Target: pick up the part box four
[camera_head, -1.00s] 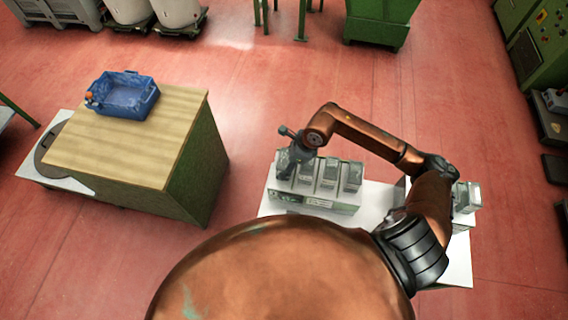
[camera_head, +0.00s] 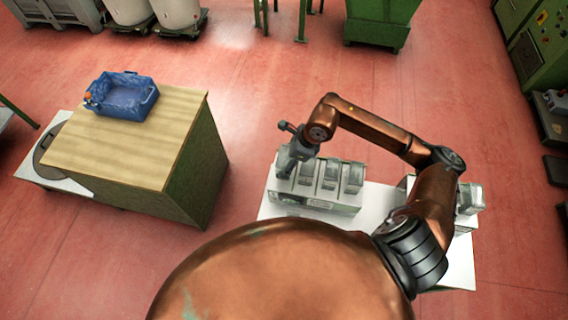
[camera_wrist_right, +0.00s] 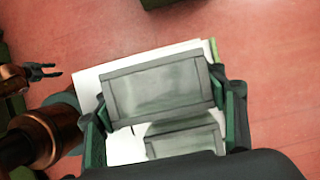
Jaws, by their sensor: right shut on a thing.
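My right gripper (camera_head: 288,162) is at the left end of a row of grey part boxes on a white table. In the right wrist view, its green-lined fingers (camera_wrist_right: 163,108) are at the two sides of a grey, clear-faced part box (camera_wrist_right: 160,88) and are shut on it. I cannot read a number on this box. A second grey box (camera_wrist_right: 185,143) shows just below it. In the head view the gripper mostly hides the held box. My left gripper (camera_wrist_right: 46,72) shows small at the left of the right wrist view, empty, with its fingers apart.
Other part boxes (camera_head: 328,174) stand in the row on a rack (camera_head: 325,203) on the white table (camera_head: 380,202). More boxes (camera_head: 468,199) are at the right, partly behind my arm. A blue crate (camera_head: 122,96) sits on a wooden-topped cabinet (camera_head: 120,145) at the left. Red floor lies between.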

